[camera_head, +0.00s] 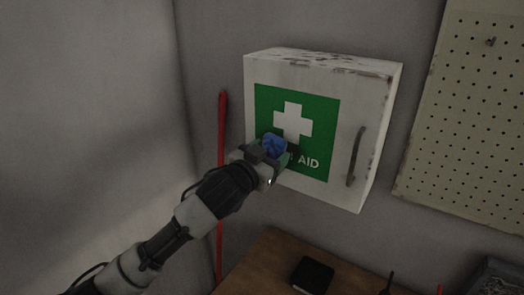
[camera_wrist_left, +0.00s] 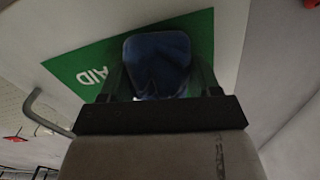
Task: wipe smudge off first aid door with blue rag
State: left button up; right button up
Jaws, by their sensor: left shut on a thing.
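The white first aid cabinet (camera_head: 345,150) hangs on the wall, its door shut. A green sign (camera_head: 322,110) with a white cross covers much of the door, and a grey handle (camera_head: 356,156) is at the door's right. My left gripper (camera_head: 270,152) is at the lower left of the sign, shut on the blue rag (camera_head: 273,145). In the left wrist view the bunched rag (camera_wrist_left: 157,62) sits between the fingers, in front of the green sign (camera_wrist_left: 80,70). I cannot tell whether it touches the door. No smudge is discernible; the rag and gripper hide part of the sign. My right gripper is not in view.
A red pole (camera_head: 221,130) stands against the wall left of the cabinet. A pegboard (camera_head: 470,120) hangs at the right. Below is a wooden bench (camera_head: 262,268) with a black box (camera_head: 313,275) and a dark tray (camera_head: 497,275).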

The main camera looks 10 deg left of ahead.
pick_arm(q)
jog(key=shift+s+d, duration=0.4)
jog(key=shift+d, duration=0.4)
